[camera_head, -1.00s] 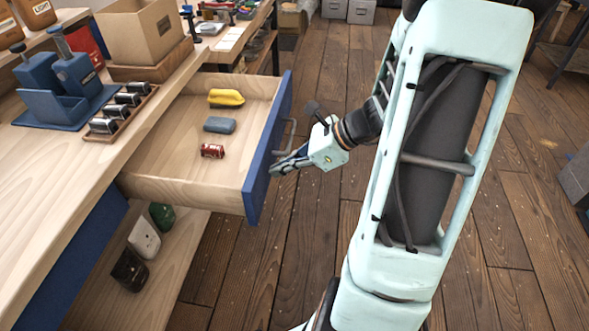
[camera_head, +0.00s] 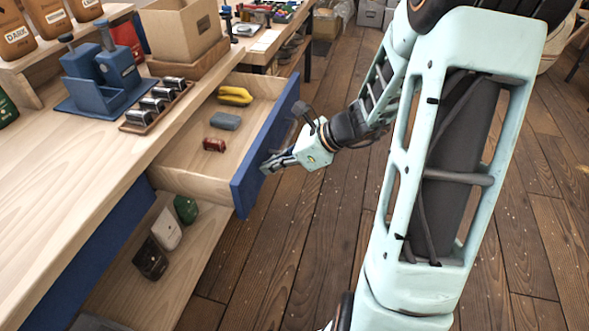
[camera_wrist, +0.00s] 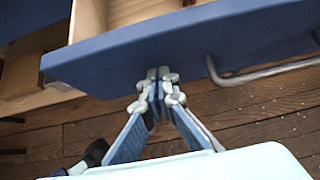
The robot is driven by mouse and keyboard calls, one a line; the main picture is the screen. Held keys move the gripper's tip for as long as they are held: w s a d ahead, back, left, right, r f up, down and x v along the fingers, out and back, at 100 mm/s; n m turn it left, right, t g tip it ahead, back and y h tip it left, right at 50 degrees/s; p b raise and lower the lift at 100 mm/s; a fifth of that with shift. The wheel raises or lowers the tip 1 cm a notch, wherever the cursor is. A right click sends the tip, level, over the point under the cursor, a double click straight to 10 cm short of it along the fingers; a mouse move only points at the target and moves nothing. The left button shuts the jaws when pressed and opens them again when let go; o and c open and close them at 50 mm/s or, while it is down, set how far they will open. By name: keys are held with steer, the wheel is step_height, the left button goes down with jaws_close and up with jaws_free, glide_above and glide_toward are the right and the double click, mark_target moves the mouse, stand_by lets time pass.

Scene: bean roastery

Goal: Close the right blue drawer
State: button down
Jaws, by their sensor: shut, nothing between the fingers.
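The right blue drawer (camera_head: 268,146) stands partly open from the wooden bench, its blue front facing right. Inside lie a yellow item (camera_head: 235,95), a grey block (camera_head: 226,121) and a red can (camera_head: 214,145).
The bench top (camera_head: 60,180) holds a blue stand (camera_head: 103,80), a rack of small metal-topped items (camera_head: 155,104) and a cardboard box (camera_head: 180,30). A lower shelf (camera_head: 150,290) holds several bags. The wooden floor (camera_head: 260,270) right of the drawer is open.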

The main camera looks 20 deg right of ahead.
steer(key=p, duration=0.2)
glide_above(187, 164)
steer(key=shift+s+d, duration=0.2)
steer(key=shift+d, duration=0.05)
steer(key=shift+w+a+r, duration=0.15)
steer(key=shift+a, duration=0.05)
steer(key=shift+r, duration=0.1)
